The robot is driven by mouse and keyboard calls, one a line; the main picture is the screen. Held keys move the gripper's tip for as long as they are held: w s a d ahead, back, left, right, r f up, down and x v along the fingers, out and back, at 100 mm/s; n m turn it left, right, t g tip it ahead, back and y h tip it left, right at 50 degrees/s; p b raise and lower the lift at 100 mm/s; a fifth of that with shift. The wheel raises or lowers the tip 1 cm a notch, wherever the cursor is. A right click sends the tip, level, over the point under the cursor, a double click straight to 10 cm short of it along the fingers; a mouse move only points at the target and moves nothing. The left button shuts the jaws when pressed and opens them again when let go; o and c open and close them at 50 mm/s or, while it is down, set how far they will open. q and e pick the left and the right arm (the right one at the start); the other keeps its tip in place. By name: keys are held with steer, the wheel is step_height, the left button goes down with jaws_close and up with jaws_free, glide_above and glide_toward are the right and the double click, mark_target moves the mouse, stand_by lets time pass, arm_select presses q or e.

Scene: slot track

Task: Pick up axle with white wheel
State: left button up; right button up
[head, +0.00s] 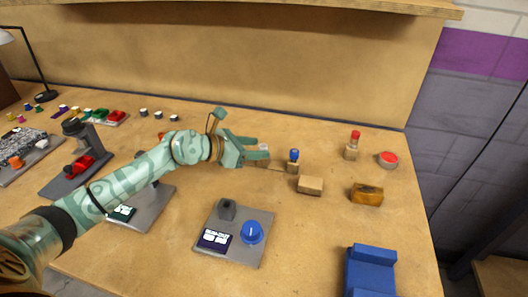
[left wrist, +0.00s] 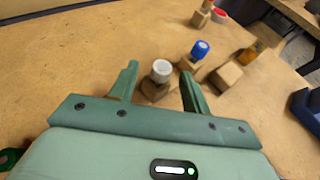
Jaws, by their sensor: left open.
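The axle with the white wheel (left wrist: 161,69) stands upright in a small wooden block (left wrist: 152,91). In the head view the white wheel (head: 264,148) shows just beyond my left fingertips. My left gripper (head: 257,151) is open and empty, low over the table. In the left wrist view my left gripper (left wrist: 158,72) has one finger on each side of the white wheel, with visible gaps. I cannot tell whether the wheel is fully between the fingertips. Most of the axle is hidden under the wheel. My right gripper is not in view.
A blue-topped axle (head: 294,155) and a red-topped axle (head: 354,136) stand in blocks to the right. A wooden block (head: 310,185) and a brown box (head: 367,193) lie nearby. A panel with a blue knob (head: 252,232) lies in front.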

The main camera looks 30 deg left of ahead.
arm_select(q)
steer(key=b+x, duration=0.1)
steer(key=x, duration=0.3)
steer(key=shift+w+d+f+b, duration=0.15)
steer(key=shift+w+d+b, duration=0.1)
steer(key=shift+b, duration=0.1)
steer(key=shift+s, duration=0.1)
jaws_close()
